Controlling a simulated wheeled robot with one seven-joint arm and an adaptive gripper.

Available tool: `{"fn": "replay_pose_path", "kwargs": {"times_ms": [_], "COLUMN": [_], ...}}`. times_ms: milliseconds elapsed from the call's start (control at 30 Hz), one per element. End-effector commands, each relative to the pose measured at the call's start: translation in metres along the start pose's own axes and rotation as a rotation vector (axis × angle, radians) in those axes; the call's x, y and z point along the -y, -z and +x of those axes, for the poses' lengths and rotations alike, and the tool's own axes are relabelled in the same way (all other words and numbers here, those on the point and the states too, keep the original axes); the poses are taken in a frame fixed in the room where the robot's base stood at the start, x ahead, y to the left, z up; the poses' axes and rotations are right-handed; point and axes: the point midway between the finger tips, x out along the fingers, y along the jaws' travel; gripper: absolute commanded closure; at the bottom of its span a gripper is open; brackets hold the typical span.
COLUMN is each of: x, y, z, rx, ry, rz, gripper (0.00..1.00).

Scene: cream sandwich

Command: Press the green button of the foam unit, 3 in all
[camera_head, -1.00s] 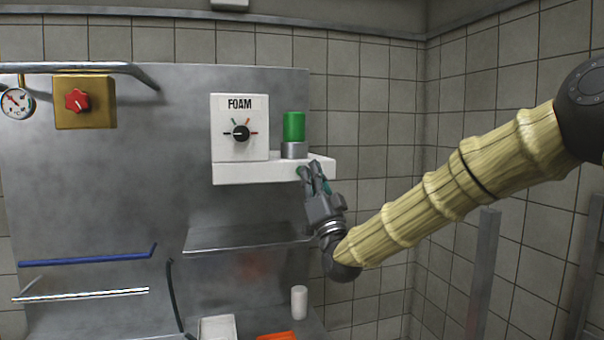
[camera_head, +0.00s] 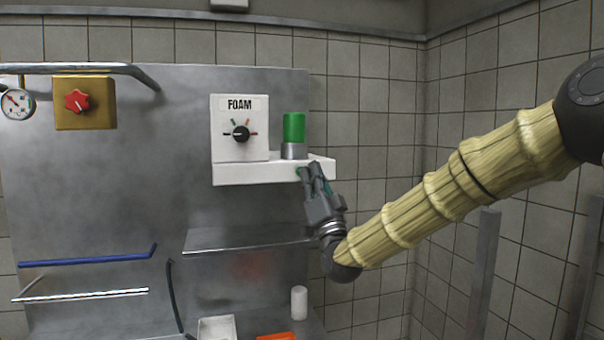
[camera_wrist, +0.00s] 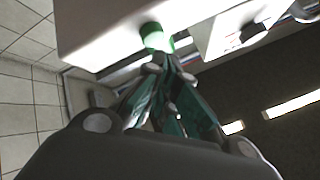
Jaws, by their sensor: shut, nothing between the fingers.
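The foam unit (camera_head: 240,172) is a white box on the grey panel, with a FOAM label, a black knob and a jutting ledge. A small green button (camera_head: 299,171) shows on the ledge's front face, partly behind my fingertips. In the wrist view the round green button (camera_wrist: 152,34) is on the white face just beyond the fingertips. My gripper (camera_head: 310,167) is shut and empty at the ledge's front, pointing up at it. In the wrist view my gripper (camera_wrist: 165,62) has its tips together near the button. I cannot tell whether they touch it.
A green cylinder (camera_head: 294,127) on a grey collar stands on the ledge above my gripper. A metal shelf (camera_head: 245,240) lies below the unit. A white cylinder (camera_head: 299,303) and a white tray (camera_head: 217,328) sit lower.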

Motion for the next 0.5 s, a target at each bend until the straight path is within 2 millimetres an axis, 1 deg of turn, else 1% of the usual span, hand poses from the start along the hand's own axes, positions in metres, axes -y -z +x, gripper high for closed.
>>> {"fn": "replay_pose_path", "kwargs": {"times_ms": [500], "x": [-0.0036], "y": [-0.0044], "z": [0.0034], "rx": [-0.001], "ry": [0.0], "rz": [0.0], "gripper": [1.0]}}
